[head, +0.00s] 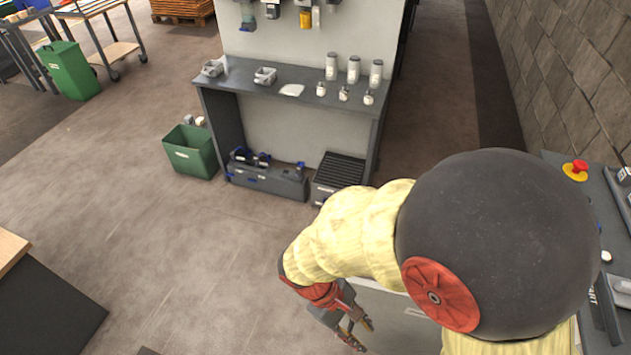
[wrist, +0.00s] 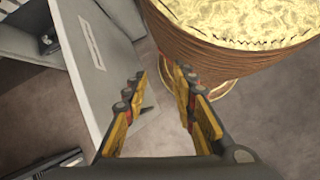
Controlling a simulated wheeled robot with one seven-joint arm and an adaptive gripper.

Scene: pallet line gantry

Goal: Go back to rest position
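My gripper (head: 358,338) hangs low at the end of my yellow-sleeved arm, near the bottom middle of the head view. In the wrist view my gripper (wrist: 161,73) has its two fingers apart with nothing between them. The floor shows through the gap. A pale grey panel with a white label (wrist: 92,42) stands close to the left finger. The arm is bent forward and down, beside a grey cabinet (head: 395,306) that it partly hides.
A workbench (head: 290,88) with jars and small parts stands ahead. A green bin (head: 190,152) is left of it. A console with a red emergency button (head: 577,168) is at right. A round brown thing (wrist: 215,55) with a crinkled yellow top is near the gripper.

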